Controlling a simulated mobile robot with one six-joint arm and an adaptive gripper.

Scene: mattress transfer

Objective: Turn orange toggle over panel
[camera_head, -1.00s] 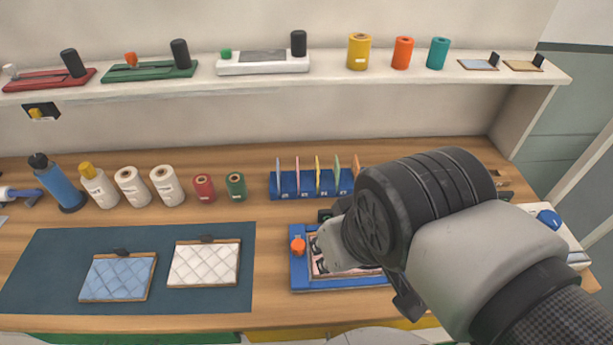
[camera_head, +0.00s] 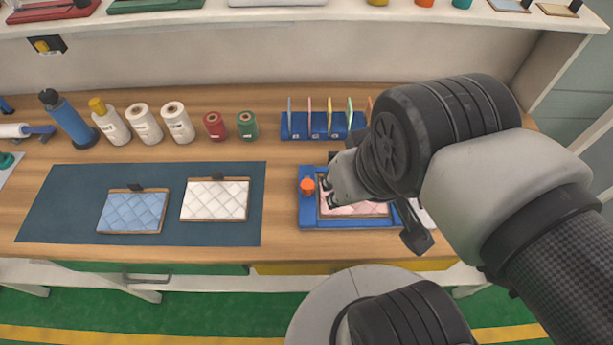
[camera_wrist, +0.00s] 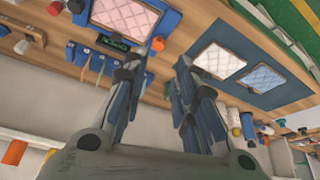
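The orange toggle (camera_head: 307,186) stands at the left edge of a blue fixture (camera_head: 311,223) on the bench. A pink quilted panel (camera_head: 358,209) lies in the fixture, just right of the toggle, partly hidden by my arm. My gripper (camera_head: 328,191) is just right of the toggle, over the panel's left side; contact cannot be told. In the wrist view my gripper (camera_wrist: 155,70) has its two fingers apart with nothing between them. The orange toggle (camera_wrist: 157,44) shows beyond the fingertips, beside the pink panel (camera_wrist: 125,15).
A blue rack (camera_head: 294,125) with several coloured cards stands behind the fixture. A dark mat (camera_head: 80,190) holds a blue panel (camera_head: 133,211) and a white panel (camera_head: 215,200). Spools and bottles line the back left. A shelf (camera_head: 200,21) runs above.

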